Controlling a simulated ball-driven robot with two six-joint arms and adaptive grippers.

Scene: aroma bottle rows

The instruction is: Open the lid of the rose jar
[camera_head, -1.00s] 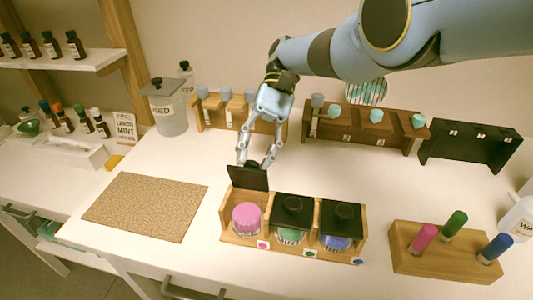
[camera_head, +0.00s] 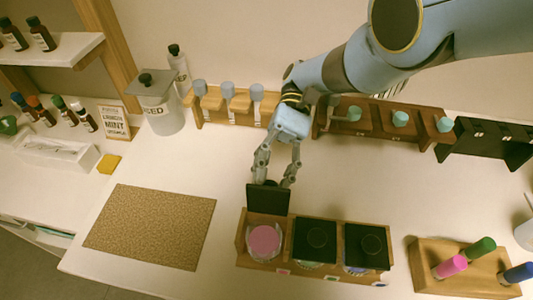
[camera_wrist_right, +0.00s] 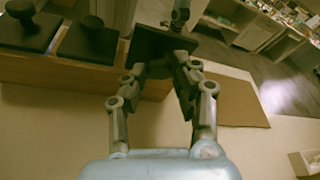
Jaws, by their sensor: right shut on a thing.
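The rose jar, with pink contents (camera_head: 264,240), stands in the left compartment of a wooden rack (camera_head: 241,240). Its black lid (camera_head: 267,200) stands upright at the back of the compartment, and the pink is exposed. My right gripper (camera_head: 273,184) is behind the lid, shut on it, probably at the knob; the fingertips partly hide the knob. The lid also shows in the right wrist view (camera_wrist_right: 146,43), just beyond the fingertips (camera_wrist_right: 163,70). Two neighbouring lids, middle (camera_head: 316,239) and right (camera_head: 366,245), lie flat and closed. My left gripper is not in view.
A cork mat (camera_head: 150,226) lies left of the rack. A wooden holder (camera_head: 430,275) with pink, green and blue tubes stands at the right. Racks with grey (camera_head: 215,105) and teal (camera_head: 400,119) pieces stand behind. A lidded canister (camera_head: 158,105) is back left.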

